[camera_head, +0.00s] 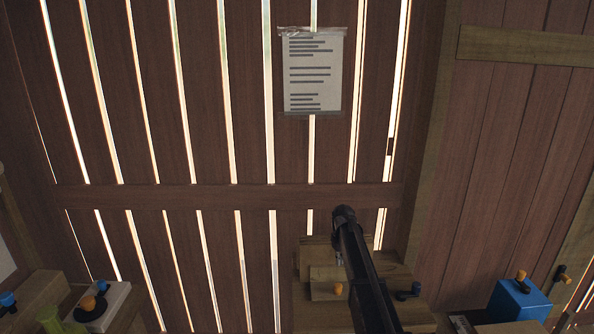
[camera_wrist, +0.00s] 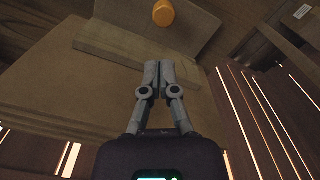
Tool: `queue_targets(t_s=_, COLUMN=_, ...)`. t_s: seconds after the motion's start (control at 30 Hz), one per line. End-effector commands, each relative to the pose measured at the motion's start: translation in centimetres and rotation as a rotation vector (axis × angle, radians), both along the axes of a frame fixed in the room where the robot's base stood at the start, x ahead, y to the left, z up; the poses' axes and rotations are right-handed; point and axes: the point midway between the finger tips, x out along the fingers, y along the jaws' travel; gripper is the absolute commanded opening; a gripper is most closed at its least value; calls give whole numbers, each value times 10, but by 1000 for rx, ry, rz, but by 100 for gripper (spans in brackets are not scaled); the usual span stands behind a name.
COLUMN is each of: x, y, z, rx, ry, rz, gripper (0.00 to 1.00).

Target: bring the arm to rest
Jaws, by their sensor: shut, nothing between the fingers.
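My gripper (camera_wrist: 159,68) shows in the wrist view with its two grey fingers together and nothing between them. The fingers are in front of a wooden bin (camera_wrist: 60,95) with a raised wooden piece on it. An orange knob (camera_wrist: 163,13) is beyond the fingertips, apart from them. The orange knob also shows in the head view (camera_head: 337,289), left of the arm.
A blue box (camera_head: 517,303) with an orange knob stands at the lower right. A pale box (camera_head: 112,298) with a dark round part and an orange knob is at the lower left. A slatted wooden wall (camera_head: 200,120) with a paper sheet (camera_head: 312,72) fills the back.

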Motion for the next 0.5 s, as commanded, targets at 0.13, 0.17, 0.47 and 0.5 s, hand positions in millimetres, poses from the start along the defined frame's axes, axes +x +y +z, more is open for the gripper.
queue_targets(t_s=0.13, x=-44, y=0, z=0, rx=0, ry=0, rz=-50, gripper=0)
queue_targets(t_s=0.17, x=-53, y=0, z=0, rx=0, ry=0, rz=-64, gripper=0)
queue_targets(t_s=0.47, x=-160, y=0, z=0, rx=-1, ry=1, rz=-223, gripper=0)
queue_targets(t_s=0.5, x=-174, y=0, z=0, rx=-1, ry=1, rz=-244, gripper=0)
